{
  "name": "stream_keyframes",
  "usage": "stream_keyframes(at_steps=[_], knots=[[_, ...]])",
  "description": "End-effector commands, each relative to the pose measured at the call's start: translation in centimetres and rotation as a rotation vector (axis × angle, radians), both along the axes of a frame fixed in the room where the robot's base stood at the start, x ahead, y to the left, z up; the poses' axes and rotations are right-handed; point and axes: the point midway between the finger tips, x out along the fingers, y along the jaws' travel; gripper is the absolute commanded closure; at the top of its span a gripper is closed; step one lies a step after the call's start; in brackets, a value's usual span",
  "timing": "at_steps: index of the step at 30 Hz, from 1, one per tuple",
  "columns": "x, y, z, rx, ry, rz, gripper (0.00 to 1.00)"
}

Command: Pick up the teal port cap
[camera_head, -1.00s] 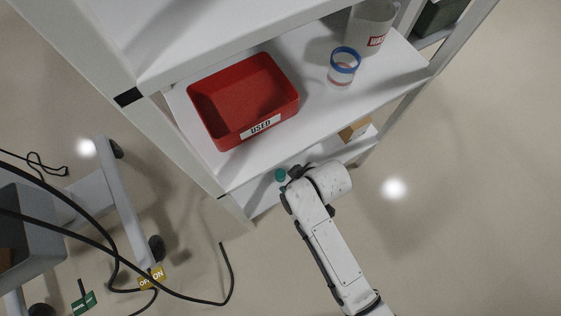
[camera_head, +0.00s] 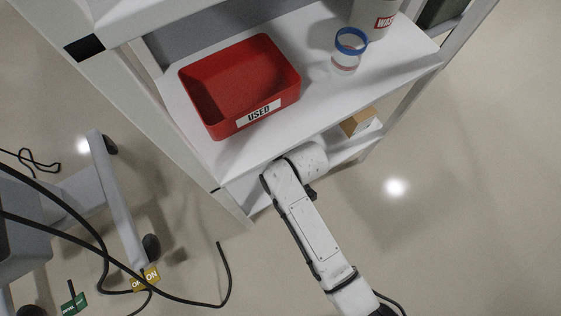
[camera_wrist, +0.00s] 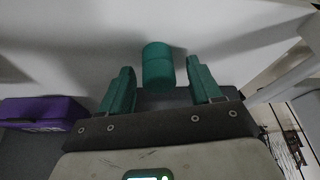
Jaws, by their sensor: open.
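The teal port cap (camera_wrist: 158,67) is a short ribbed cylinder on a pale shelf surface in the wrist view. My gripper (camera_wrist: 160,85) is open, with one teal finger on each side of the cap. A gap shows between the cap and each finger, and the cap lies between or just beyond the fingertips; the exact depth is hard to tell. In the head view my arm reaches to the lower shelf, and the upper shelf and arm hide the cap and fingers.
A purple box (camera_wrist: 42,113) lies left of my gripper. A red bin (camera_head: 240,84) marked USED and a clear cup with a blue rim (camera_head: 348,52) stand on the upper shelf (camera_head: 318,101). A cardboard box (camera_head: 358,121) sits on the lower shelf. Cables hang at left.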

Motion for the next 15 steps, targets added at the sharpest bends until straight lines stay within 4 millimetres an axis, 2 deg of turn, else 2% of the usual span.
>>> stream_keyframes(at_steps=[2,15], knots=[[0.00,-0.02,0.03,0.000,0.000,0.000,0.38],[-0.02,-0.04,0.03,0.000,0.000,0.000,0.80]])
